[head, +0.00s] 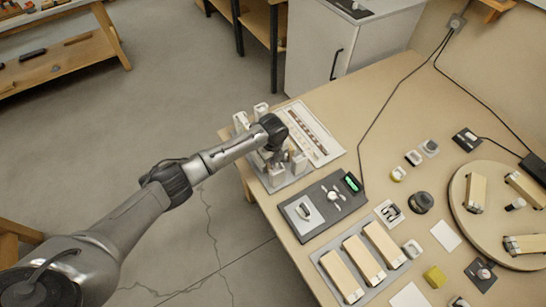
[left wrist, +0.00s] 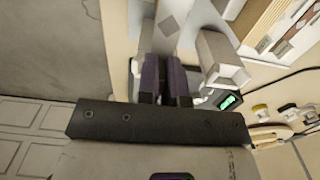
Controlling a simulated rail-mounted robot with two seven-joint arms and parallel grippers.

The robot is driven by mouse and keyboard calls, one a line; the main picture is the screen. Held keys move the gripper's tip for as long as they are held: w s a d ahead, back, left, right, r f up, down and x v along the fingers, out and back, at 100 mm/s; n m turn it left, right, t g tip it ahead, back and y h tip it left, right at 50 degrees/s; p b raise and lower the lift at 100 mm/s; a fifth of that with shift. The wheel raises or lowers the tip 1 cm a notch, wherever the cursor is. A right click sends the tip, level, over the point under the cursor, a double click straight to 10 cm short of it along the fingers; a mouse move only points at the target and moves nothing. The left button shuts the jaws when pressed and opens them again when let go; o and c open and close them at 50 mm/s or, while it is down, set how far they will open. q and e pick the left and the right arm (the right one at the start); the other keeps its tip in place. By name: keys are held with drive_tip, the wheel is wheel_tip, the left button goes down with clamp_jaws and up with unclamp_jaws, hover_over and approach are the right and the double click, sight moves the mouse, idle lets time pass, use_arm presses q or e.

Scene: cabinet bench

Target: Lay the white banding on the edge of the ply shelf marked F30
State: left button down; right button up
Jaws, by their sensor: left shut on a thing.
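My left gripper (head: 272,156) reaches down among upright whitish blocks on a grey stand (head: 277,183) at the bench's left edge. In the left wrist view its dark fingers (left wrist: 166,82) are close together on a thing they mostly hide; I cannot tell whether it is the white banding. A pale block (left wrist: 222,62) stands beside the fingers. Three ply shelves (head: 358,262) lie side by side on a grey tray. More ply pieces (head: 475,192) lie on a round turntable (head: 460,222). No F30 mark is legible. My right gripper is not in view.
A dark panel (head: 318,222) with a green display (head: 352,183) lies beside the stand. A sample board (head: 322,148) is behind it. A yellow block (head: 434,277), a dark round item (head: 421,202) and small parts sit between tray and turntable.

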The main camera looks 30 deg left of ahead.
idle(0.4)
use_arm(q)
drive_tip(key=shift+p, duration=0.35)
drive_tip(key=shift+f, duration=0.65)
idle(0.9)
idle(0.5)
drive_tip(key=shift+f, duration=0.4)
idle(0.4)
drive_tip(key=c, duration=1.4)
unclamp_jaws()
drive_tip(key=shift+c, duration=0.3)
drive_tip(key=shift+o, duration=0.4)
